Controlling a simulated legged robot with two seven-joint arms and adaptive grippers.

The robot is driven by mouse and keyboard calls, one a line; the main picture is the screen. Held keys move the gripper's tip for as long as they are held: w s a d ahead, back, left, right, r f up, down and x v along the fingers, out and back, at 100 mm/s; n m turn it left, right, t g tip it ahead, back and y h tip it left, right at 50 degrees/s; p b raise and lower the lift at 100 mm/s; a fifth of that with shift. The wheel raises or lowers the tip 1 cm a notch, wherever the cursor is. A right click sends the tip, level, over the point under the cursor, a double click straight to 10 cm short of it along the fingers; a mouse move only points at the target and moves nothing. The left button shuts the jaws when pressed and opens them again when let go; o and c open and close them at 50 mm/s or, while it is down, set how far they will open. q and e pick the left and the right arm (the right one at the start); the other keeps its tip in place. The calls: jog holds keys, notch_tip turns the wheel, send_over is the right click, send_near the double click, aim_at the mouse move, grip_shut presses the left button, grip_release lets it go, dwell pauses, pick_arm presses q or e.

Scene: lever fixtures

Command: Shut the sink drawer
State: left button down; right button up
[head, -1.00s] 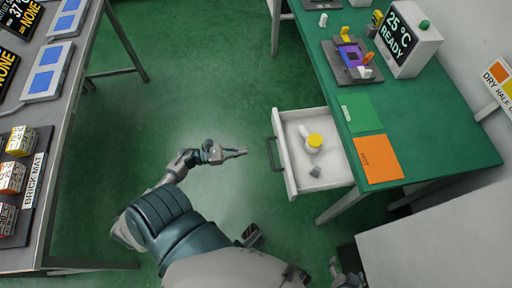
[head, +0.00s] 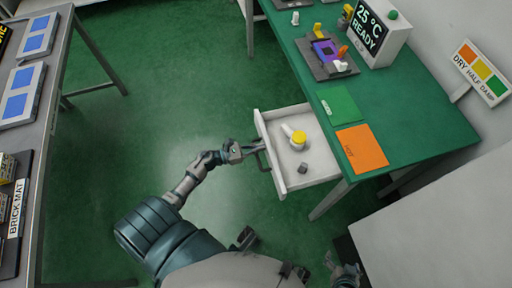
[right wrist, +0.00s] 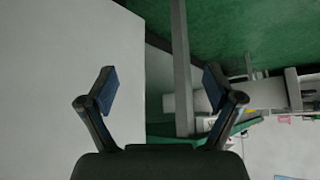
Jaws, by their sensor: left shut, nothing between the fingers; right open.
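The white sink drawer (head: 318,172) stands pulled out from under the green bench, its front facing left. A dark bar handle (head: 261,157) is on its front. My left gripper (head: 258,146) is shut and empty, its tips at the handle; I cannot tell whether they touch. In the drawer are a white bottle with a yellow cap (head: 297,138) and a small grey block (head: 303,168). My right gripper (right wrist: 160,90) is open and empty in the right wrist view, away from the drawer. It also shows at the bottom of the head view (head: 345,272).
The green bench (head: 420,120) carries a green card (head: 338,103), an orange card (head: 362,148), a fixture with levers (head: 326,55) and a display box (head: 375,35). A grey table (head: 50,110) is at left. A white block surface (head: 430,225) is at lower right. The floor between is clear.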

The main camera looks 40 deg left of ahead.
aim_at(292, 139)
pick_arm(q)
jog(key=b+x, duration=0.2)
jog(key=x, duration=0.9)
jog(key=shift+w+d+f+b, duration=0.15)
jog(key=shift+w+d+b, duration=0.1)
jog(key=shift+b, duration=0.15)
jog(key=b+x, duration=0.2)
jog(key=x, duration=0.7)
jog(key=shift+w+d, duration=0.25)
jog(key=shift+w, duration=0.1)
jog(key=shift+w+d, duration=0.45)
jog(key=shift+w, duration=0.05)
jog(key=shift+r+b, duration=0.3)
jog(key=shift+r, duration=0.05)
jog(key=shift+w, duration=0.1)
pick_arm(e)
jog(key=w+a+r+t+y, duration=0.3)
jog(key=w+a+r+t, duration=0.1)
jog(key=w+r+t, duration=0.5)
notch_tip(292, 139, up, 2)
jog(key=shift+a+r+t, duration=0.1)
jog(key=shift+a+t, duration=0.3)
jog(key=shift+t, duration=0.4)
pick_arm(q)
jog(key=shift+r, duration=0.1)
pick_arm(e)
jog(key=shift+w, duration=0.1)
